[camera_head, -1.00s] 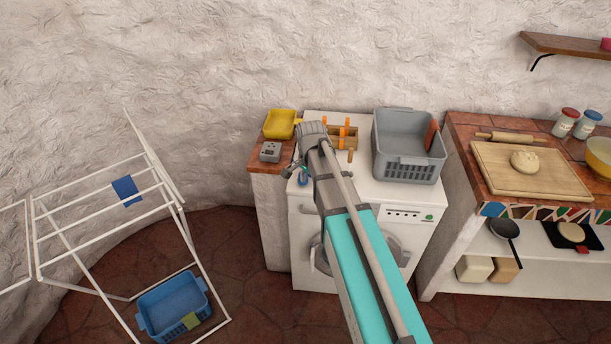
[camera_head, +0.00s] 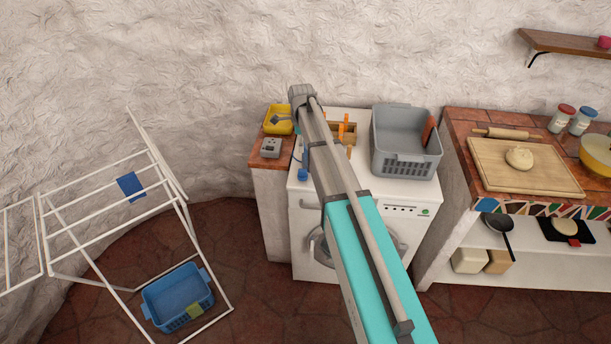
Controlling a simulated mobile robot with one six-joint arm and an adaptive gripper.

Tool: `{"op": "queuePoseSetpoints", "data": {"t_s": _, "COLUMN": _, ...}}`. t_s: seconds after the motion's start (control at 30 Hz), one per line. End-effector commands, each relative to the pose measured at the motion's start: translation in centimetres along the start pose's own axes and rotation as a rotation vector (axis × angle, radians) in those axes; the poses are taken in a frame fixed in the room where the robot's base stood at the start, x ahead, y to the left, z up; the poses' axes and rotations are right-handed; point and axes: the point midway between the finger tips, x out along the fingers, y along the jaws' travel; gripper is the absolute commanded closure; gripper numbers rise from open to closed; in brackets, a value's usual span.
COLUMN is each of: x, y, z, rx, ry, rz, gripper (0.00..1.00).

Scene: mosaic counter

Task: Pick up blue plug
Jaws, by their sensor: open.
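The blue plug (camera_head: 303,174) is a small blue piece on the white washing machine top, near its front left edge and just left of my arm. My arm reaches up across the machine and hides part of its top. My gripper (camera_head: 277,120) is a small grey shape in front of or over the yellow tray (camera_head: 270,128), up and left of the plug and apart from it. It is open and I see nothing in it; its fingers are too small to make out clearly.
A grey socket box (camera_head: 270,147) sits on the tiled ledge (camera_head: 262,160). A wooden block with orange-handled tools (camera_head: 346,130) and a grey basket (camera_head: 405,160) stand right of my arm. A white drying rack (camera_head: 90,220) stands at left.

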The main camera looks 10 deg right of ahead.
Motion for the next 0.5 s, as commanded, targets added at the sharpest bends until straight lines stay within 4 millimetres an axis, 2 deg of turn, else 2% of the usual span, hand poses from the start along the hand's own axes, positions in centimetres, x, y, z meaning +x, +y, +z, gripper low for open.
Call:
{"op": "queuePoseSetpoints", "data": {"t_s": 0.27, "x": 0.5, "y": 0.0, "z": 0.0, "rx": -0.002, "ry": 0.0, "rz": 0.0, "gripper": 0.31}}
{"op": "queuePoseSetpoints", "data": {"t_s": 0.5, "x": 2.2, "y": 0.0, "z": 0.1, "rx": -0.003, "ry": 0.0, "rz": 0.0, "gripper": 0.31}}
